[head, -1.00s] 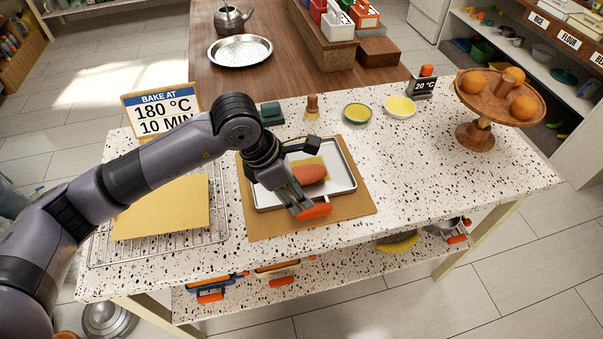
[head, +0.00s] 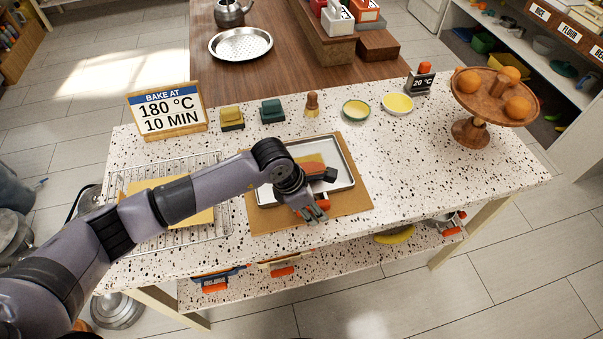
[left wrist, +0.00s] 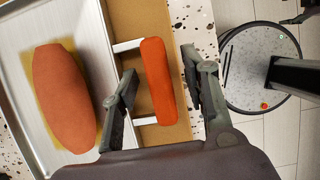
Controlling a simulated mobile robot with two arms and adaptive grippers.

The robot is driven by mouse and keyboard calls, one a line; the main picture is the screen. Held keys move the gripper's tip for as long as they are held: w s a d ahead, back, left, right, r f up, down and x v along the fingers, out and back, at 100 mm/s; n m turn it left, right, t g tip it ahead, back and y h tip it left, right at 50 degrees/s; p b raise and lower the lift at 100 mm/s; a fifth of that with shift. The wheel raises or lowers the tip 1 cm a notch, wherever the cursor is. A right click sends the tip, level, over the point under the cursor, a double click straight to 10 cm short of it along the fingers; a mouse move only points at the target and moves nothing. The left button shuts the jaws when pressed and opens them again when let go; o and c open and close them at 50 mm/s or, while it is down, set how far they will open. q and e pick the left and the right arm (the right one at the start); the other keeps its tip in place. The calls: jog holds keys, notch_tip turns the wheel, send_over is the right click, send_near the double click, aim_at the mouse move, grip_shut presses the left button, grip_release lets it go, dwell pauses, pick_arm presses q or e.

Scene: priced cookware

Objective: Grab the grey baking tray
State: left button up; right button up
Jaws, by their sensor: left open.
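The grey baking tray (head: 345,160) lies flat on a brown board on the speckled counter. A reddish-brown oval loaf (left wrist: 62,98) rests in it on a yellow sheet; in the head view my arm hides part of both. The tray's orange handle (left wrist: 157,78) sticks out from its near side on two pale arms. My left gripper (head: 322,195) is over the tray's front edge. In the left wrist view its open fingers (left wrist: 160,65) stand on either side of the handle, with a gap to each side. My right gripper is in neither view.
A wire rack (head: 150,238) with a yellow sheet lies left of the tray. A sign (head: 167,110), two sponges, a brush and two yellow bowls line the back. A wooden stand (head: 497,95) with oranges is at right. The counter right of the board is clear.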

pick_arm(q)
jog(key=shift+c, duration=0.2)
grip_shut()
jog(key=shift+w+r, duration=0.1)
